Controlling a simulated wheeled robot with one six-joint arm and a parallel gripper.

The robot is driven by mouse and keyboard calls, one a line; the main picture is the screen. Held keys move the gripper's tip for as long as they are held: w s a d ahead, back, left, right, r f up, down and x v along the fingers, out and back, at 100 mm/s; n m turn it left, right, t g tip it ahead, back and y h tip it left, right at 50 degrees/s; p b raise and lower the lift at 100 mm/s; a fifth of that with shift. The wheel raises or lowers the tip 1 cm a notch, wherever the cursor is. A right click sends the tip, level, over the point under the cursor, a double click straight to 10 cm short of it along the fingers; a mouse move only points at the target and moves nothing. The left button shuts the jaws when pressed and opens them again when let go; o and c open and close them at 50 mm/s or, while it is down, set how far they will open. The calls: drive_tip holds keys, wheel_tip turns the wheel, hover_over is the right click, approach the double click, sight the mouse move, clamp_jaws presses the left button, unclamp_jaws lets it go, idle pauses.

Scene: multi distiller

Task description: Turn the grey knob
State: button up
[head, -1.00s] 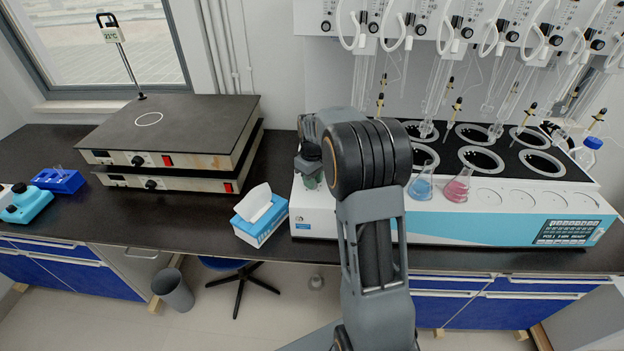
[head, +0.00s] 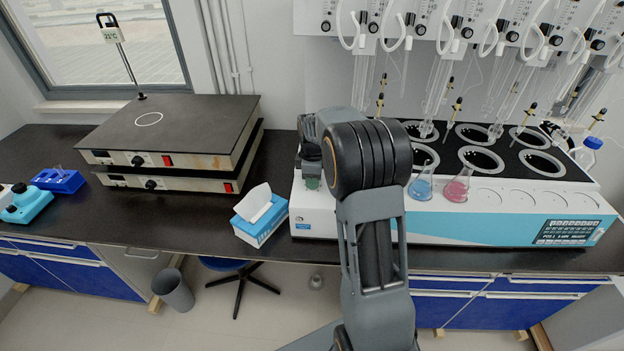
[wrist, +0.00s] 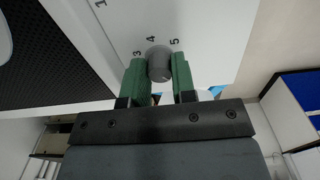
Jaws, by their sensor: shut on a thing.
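The grey knob (wrist: 159,64) shows in the wrist view on a white panel (wrist: 205,25) marked with the numbers 1, 3, 4 and 5. My gripper (wrist: 160,78) has its two green fingers on either side of the knob and is shut on it. In the head view my gripper (head: 311,180) is at the left end of the white and blue distiller (head: 330,218), partly behind my own arm. The knob is hidden in the head view.
Flasks with blue liquid (head: 421,187) and pink liquid (head: 458,187) stand on the distiller right of my arm. A tissue box (head: 259,222) sits left of it on the black bench. A stacked hotplate (head: 175,130) stands farther left.

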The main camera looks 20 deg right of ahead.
drive_tip(key=shift+w+r, duration=0.2)
idle(0.3)
drive_tip(key=o, duration=0.9)
drive_tip(key=shift+f, duration=0.15)
wheel_tip(320, 180, up, 14)
drive_tip(key=shift+s+f, duration=0.1)
idle(0.4)
